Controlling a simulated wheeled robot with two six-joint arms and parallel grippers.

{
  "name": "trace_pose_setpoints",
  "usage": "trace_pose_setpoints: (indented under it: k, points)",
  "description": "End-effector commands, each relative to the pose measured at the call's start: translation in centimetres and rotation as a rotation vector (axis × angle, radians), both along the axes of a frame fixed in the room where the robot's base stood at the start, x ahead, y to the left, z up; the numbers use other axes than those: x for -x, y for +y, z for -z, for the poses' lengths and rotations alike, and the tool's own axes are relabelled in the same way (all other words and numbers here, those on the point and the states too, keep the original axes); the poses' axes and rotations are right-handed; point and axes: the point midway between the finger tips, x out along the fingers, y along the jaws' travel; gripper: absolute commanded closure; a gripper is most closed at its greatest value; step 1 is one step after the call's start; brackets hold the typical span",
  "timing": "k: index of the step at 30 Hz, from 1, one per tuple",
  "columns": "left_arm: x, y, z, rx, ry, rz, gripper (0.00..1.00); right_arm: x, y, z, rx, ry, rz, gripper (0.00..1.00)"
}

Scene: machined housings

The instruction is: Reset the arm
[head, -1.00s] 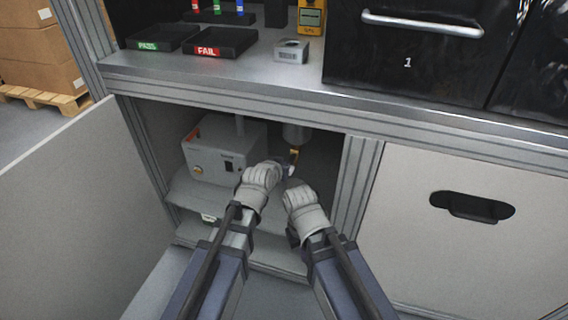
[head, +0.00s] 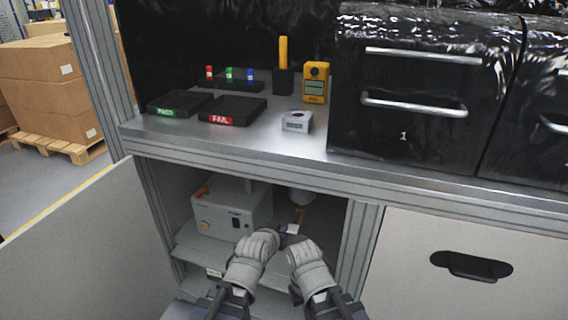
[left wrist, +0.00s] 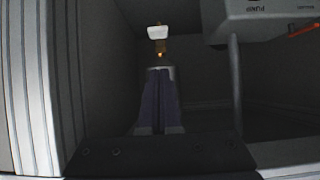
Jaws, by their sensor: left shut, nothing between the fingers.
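My left gripper (head: 278,232) reaches into the open cabinet bay under the bench, in front of the pump box. In the left wrist view its two fingers (left wrist: 160,100) lie together, shut and empty. Beyond the tips is a brass fitting with a white handle (left wrist: 158,34), apart from the fingers. My right gripper (head: 294,240) is beside the left one, at the bay's opening; its fingers are hidden behind its own wrist cover.
A grey pump box (head: 228,212) stands on the shelf inside the bay. An open door panel (head: 75,245) is at left. Above, the bench (head: 265,138) carries PASS (head: 180,103) and FAIL (head: 233,110) trays, a machined housing (head: 297,122) and a yellow meter (head: 316,82).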

Motion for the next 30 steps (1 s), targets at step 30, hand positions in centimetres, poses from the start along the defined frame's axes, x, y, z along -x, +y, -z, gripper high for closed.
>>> trace_pose_setpoints:
  k: [30]
  points:
    - [19.4,4.6,-11.2,-0.421,0.993,-0.029,1.0,0.0,0.0,-21.4,0.0,0.0,0.001,1.0]
